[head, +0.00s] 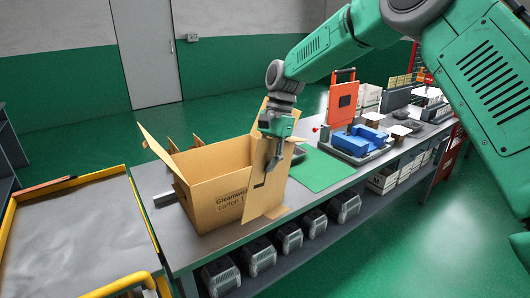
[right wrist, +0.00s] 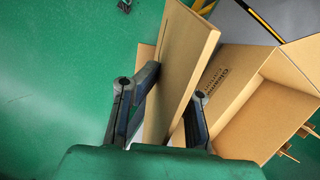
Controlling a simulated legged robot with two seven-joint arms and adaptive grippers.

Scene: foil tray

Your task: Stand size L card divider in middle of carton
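The open carton (head: 215,203), brown with printing on its front, stands on the bench with its flaps spread. It also shows at the right of the right wrist view (right wrist: 232,88). My right gripper (head: 270,160) points down at the carton's right side. In the right wrist view my right gripper (right wrist: 174,88) has one finger on each side of a flat brown card divider (right wrist: 178,62) and is shut on it. The divider (head: 262,198) hangs upright beside the carton's right end, seemingly outside it. Its size mark cannot be read. My left gripper is out of view.
Brown card ends (head: 172,146) show behind the carton. A yellow-edged grey cart (head: 75,230) stands at left.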

